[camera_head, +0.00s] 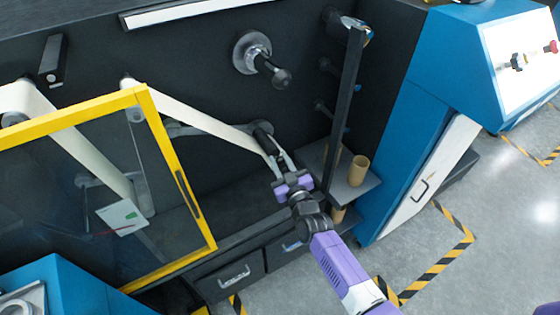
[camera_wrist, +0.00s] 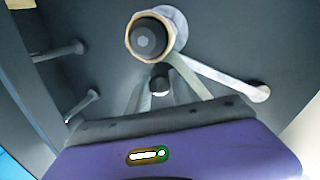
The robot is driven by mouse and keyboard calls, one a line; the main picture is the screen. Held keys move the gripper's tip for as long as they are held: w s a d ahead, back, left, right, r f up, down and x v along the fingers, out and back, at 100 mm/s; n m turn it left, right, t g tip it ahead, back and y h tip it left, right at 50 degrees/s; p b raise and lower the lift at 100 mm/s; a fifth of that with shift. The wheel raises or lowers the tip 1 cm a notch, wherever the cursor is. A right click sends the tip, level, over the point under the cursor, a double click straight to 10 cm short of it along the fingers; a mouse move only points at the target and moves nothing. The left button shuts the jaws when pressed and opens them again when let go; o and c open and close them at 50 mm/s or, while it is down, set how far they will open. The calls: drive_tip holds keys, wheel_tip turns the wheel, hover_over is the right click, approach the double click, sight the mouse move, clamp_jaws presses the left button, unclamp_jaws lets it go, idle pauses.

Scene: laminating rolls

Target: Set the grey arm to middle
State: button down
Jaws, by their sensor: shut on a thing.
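The grey arm (camera_head: 205,130) reaches rightwards along the dark machine wall, below the black-knobbed spindle (camera_head: 265,64). In the wrist view the grey arm (camera_wrist: 228,80) slants from a rounded end at right to a black round part with a tan ring (camera_wrist: 148,38). In the head view a black piece (camera_head: 262,136) sits at its right end. My gripper (camera_head: 278,158) is at this end, its fingers closing there. In the wrist view my gripper (camera_wrist: 163,86) has its fingers on either side of a small dark, pale-tipped piece. The exact contact is partly hidden.
A white web (camera_head: 195,116) runs down to the arm's end. The open yellow-framed guard (camera_head: 178,165) stands at left. At right are a dark post (camera_head: 343,110), a shelf (camera_head: 365,188) with tan cores (camera_head: 358,170), and a blue cabinet (camera_head: 405,130).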

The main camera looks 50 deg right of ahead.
wheel_tip(320, 180, up, 10)
drive_tip(key=d+n+p, duration=0.1)
drive_tip(key=n+p, duration=0.3)
drive_tip(key=shift+s+d+r+n+t, duration=0.25)
drive_tip(key=shift+d+n+t, duration=0.05)
drive_tip(key=shift+d+t, duration=0.1)
drive_tip(key=c, duration=1.1)
unclamp_jaws()
drive_tip(key=shift+c, duration=0.2)
drive_tip(key=shift+s, duration=0.1)
drive_tip(key=v, duration=0.7)
drive_tip(key=shift+s+a, duration=0.2)
drive_tip(key=shift+s, duration=0.05)
